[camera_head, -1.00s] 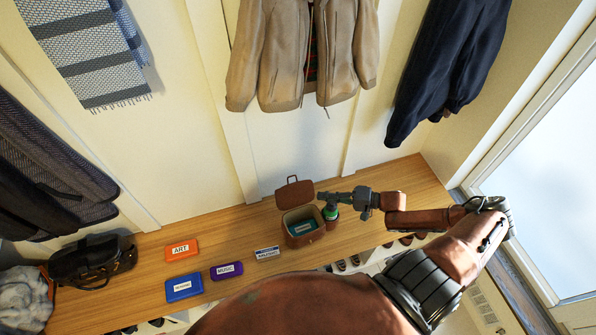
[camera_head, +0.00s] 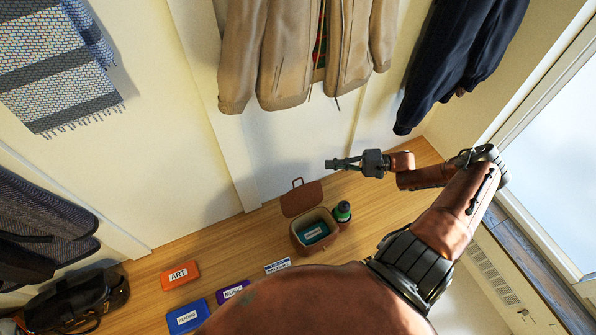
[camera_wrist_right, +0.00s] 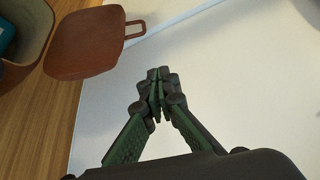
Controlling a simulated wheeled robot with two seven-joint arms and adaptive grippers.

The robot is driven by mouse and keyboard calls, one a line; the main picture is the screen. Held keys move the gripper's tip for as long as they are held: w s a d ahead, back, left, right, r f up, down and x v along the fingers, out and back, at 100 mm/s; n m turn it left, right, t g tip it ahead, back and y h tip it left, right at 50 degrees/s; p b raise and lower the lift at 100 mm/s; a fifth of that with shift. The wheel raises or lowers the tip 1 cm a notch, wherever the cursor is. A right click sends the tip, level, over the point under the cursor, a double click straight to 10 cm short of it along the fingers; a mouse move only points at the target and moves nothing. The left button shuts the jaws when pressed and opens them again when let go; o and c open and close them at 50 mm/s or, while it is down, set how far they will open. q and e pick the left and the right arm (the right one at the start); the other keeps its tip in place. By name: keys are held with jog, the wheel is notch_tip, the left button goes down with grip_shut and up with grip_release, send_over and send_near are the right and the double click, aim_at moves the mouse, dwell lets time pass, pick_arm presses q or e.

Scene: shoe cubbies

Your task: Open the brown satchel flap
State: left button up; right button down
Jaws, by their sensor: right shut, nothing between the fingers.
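The brown satchel (camera_head: 301,244) stands on the wooden bench with its mouth open. Its flap (camera_head: 302,198) is swung back toward the wall, with the handle at its far edge. A green labelled item (camera_head: 315,232) lies inside the satchel. In the right wrist view the flap (camera_wrist_right: 85,45) is at upper left, apart from the fingers. My right gripper (camera_head: 329,164) is shut and empty, raised above and to the right of the flap, in front of the wall. It also shows in the right wrist view (camera_wrist_right: 157,75). My left gripper is not in view.
A dark bottle with a green top (camera_head: 342,212) stands right beside the satchel. Orange ART (camera_head: 180,275), blue (camera_head: 187,317) and purple (camera_head: 232,292) cases and a white-labelled one (camera_head: 277,266) lie to the left. A black bag (camera_head: 75,300) sits far left. Coats hang above.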

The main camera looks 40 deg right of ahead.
jog(key=d+f+b+x, duration=0.1)
jog(key=f+b+x, duration=0.1)
jog(key=x, duration=0.9)
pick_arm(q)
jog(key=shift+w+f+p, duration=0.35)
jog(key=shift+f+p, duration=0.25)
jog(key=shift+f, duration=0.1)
pick_arm(e)
jog(key=s+a, duration=0.1)
jog(key=s+a+r, duration=0.1)
jog(key=s, duration=0.1)
jog(key=shift+s+a+r, duration=0.1)
jog(key=shift+r, duration=0.1)
